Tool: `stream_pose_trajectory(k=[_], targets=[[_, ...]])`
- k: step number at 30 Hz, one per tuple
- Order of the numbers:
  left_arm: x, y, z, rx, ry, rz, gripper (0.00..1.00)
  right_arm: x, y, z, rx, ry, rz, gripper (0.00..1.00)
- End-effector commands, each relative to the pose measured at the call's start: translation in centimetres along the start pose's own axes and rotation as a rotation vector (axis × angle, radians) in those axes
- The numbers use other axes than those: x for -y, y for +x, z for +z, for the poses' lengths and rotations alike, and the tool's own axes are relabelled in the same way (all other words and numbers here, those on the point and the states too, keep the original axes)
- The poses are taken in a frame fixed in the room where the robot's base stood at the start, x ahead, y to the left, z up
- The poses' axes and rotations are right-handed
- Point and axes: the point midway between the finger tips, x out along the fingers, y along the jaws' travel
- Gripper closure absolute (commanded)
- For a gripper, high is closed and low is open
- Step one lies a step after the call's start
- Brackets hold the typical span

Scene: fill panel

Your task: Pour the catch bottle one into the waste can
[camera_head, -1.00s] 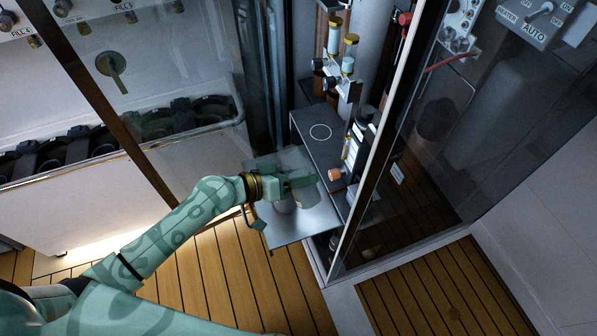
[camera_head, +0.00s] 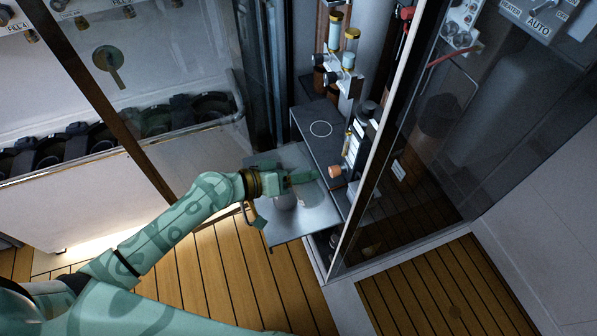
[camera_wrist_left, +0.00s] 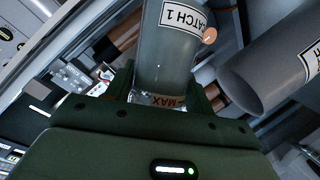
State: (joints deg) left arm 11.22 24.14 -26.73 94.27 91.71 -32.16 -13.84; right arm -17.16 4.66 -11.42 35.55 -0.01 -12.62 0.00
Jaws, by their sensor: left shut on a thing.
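My left gripper (camera_head: 303,177) is over the metal shelf at the front of the open cabinet. It is shut on catch bottle one (camera_wrist_left: 168,55), a clear cylinder whose label reads "CATCH 1" in the left wrist view, with a "MAX" mark close to the fingers. In the head view the bottle (camera_head: 312,196) is faint and partly hidden by the gripper; its tilt is hard to judge. A pale round thing (camera_head: 285,201) shows below the gripper. A grey cylinder (camera_wrist_left: 262,82) with a partly cut-off label is beside the bottle in the wrist view; I cannot tell whether it is the waste can.
The metal shelf (camera_head: 296,228) juts out over the wooden floor. Behind it is a dark platform with a white circle (camera_head: 320,128). An orange-capped fitting (camera_head: 335,171) is close right of the gripper. A glass door (camera_head: 425,150) stands to the right.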

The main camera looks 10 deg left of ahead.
Motion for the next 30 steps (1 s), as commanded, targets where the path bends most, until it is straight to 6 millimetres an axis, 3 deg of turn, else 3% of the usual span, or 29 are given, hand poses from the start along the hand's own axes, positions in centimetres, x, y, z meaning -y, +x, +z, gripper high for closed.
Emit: stream_pose_trajectory(k=[30], targets=[[-0.2,0.1,0.2,0.000,-0.098,0.041,0.70,0.4,1.0,0.4,0.010,0.001,-0.007,0.64]])
